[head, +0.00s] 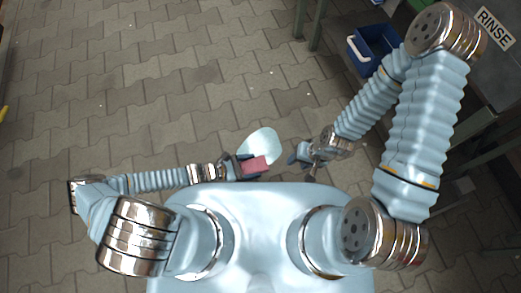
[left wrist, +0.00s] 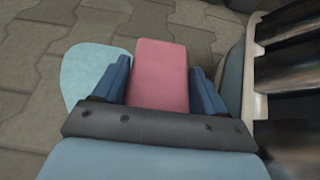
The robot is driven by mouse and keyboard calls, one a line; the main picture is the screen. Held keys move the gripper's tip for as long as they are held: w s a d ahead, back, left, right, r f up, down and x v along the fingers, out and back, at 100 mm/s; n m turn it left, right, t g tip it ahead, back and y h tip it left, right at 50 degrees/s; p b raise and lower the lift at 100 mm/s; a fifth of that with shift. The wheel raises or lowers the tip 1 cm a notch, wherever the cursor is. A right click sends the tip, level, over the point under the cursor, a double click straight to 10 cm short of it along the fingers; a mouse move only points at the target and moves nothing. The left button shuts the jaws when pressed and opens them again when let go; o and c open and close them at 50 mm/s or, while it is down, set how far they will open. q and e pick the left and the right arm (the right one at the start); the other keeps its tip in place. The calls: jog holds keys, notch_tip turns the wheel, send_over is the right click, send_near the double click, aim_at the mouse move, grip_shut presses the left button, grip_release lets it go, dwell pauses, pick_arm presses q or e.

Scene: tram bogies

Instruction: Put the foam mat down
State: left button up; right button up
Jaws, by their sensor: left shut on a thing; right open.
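The foam mat appears to be the small pink slab (head: 257,164), which also shows in the left wrist view (left wrist: 161,75). My left gripper (head: 250,163) is shut on it, with one blue finger on each side of the slab in the left wrist view (left wrist: 161,82). The slab is in front of my body, above the pale blue rounded part of my base. What is under it is partly hidden. My right gripper (head: 298,155) is open and empty, a little to the right of the slab and apart from it.
A blue crate (head: 361,67) with a white handle stands at the upper right, near a grey table (head: 488,75) with a "RINSE" sign (head: 494,28). Table legs (head: 316,25) stand at the top. The paved floor (head: 170,90) ahead and left is clear.

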pick_arm(q)
jog(key=d+r+b, duration=0.1)
jog(key=d, duration=0.7)
jog(key=b, duration=1.1)
send_over(258, 149)
jog(key=s, duration=0.1)
jog(key=f, duration=0.8)
jog(key=shift+s+d+f, duration=0.1)
jog(key=shift+s+d, duration=0.05)
jog(key=shift+d, duration=0.1)
jog(key=shift+w+a+f, duration=0.2)
jog(key=shift+w+f, duration=0.1)
jog(key=f, duration=0.1)
jog(key=f+b, duration=0.1)
jog(key=f, duration=0.1)
jog(key=shift+w+a+f, duration=0.1)
jog(key=shift+w+f, duration=0.2)
jog(key=o, duration=1)
jog(key=shift+o, duration=0.2)
